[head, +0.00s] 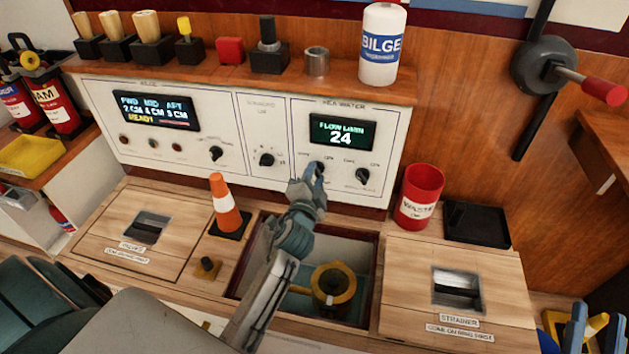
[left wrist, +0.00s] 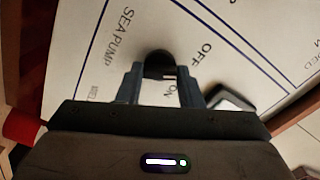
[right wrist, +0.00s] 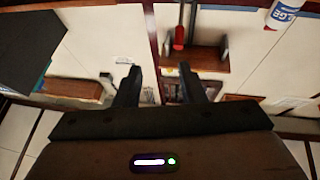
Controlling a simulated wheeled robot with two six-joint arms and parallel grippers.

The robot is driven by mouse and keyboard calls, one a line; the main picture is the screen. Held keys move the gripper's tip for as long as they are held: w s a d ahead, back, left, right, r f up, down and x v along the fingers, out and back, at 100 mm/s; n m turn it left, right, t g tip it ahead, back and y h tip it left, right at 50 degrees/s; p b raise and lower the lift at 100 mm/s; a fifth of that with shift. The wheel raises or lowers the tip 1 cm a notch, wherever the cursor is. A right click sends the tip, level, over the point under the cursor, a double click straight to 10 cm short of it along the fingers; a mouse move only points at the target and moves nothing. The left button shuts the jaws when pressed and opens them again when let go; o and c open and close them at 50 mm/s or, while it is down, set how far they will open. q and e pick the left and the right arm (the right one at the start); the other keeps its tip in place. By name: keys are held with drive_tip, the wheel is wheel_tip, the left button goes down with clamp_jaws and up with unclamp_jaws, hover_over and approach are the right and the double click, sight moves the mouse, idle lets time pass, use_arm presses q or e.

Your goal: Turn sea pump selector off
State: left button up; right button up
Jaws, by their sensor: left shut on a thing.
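The sea pump selector (head: 319,167) is a black rotary knob on the white sea water panel, below the green display (head: 342,131) reading FLOW L/MIN 24. My left gripper (head: 316,180) is at this knob, its fingers closed on either side of it. The left wrist view shows the knob (left wrist: 160,64) between the fingertips, with SEA PUMP, OFF and ON printed around it. The fingers partly cover the ON label, and I cannot tell where the knob points. My right gripper (right wrist: 165,88) is open and empty, away from the panel.
A second black knob (head: 362,175) is close to the right of the selector. An orange cone (head: 226,205) and a red waste cup (head: 420,195) stand on the counter. An open hatch (head: 365,265) with a yellow-ringed fitting (head: 333,288) lies beneath my left arm.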

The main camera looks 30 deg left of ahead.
use_arm(q)
drive_tip(key=shift+f+n+b, duration=0.15)
drive_tip(key=shift+n+b, duration=0.3)
drive_tip(key=shift+n, duration=0.95)
use_arm(e)
wheel_tip(320, 180, up, 6)
drive_tip(key=s+n+t+y, duration=0.1)
drive_tip(key=s+t, duration=0.2)
drive_tip(key=t, duration=0.1)
drive_tip(key=shift+r+n+t+y, duration=0.15)
drive_tip(key=shift+n+t+y, duration=0.15)
drive_tip(key=shift+y, duration=0.1)
use_arm(q)
drive_tip(key=o, duration=1)
drive_tip(key=v, duration=1)
drive_tip(key=shift+s, duration=0.4)
use_arm(e)
drive_tip(key=w+f+g, duration=0.1)
drive_tip(key=f+m+g+h, duration=0.1)
drive_tip(key=shift+w+f, duration=0.4)
